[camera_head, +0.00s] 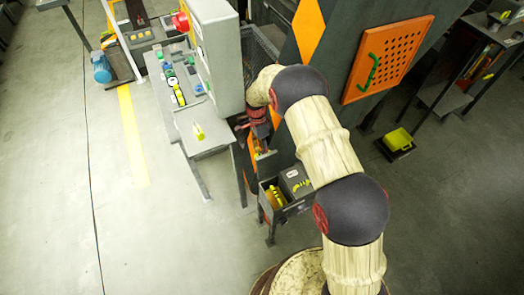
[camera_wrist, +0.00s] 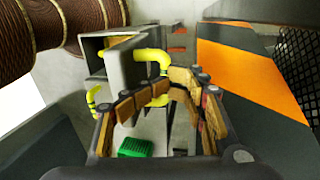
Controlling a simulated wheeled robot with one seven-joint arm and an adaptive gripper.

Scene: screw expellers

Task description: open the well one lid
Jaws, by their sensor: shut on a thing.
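In the wrist view, my gripper (camera_wrist: 154,93) has its brown-padded fingers closed around a yellow bent handle (camera_wrist: 161,62). The handle is on a grey plate (camera_wrist: 120,78), which I take to be the well one lid; it appears steeply tilted. A second yellow handle (camera_wrist: 92,101) shows at the left. In the head view, my gripper (camera_head: 245,125) is low beside the dark machine, behind the grey cabinet's edge. The lid and the held handle are not clear there. Which well it is cannot be read.
A grey cabinet (camera_head: 218,50) and bench (camera_head: 200,135) stand left of my arm. The machine with an orange panel (camera_head: 388,60) is at the right. A box with yellow items (camera_head: 276,196) is below my gripper. A green object (camera_wrist: 135,148) lies under the fingers.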

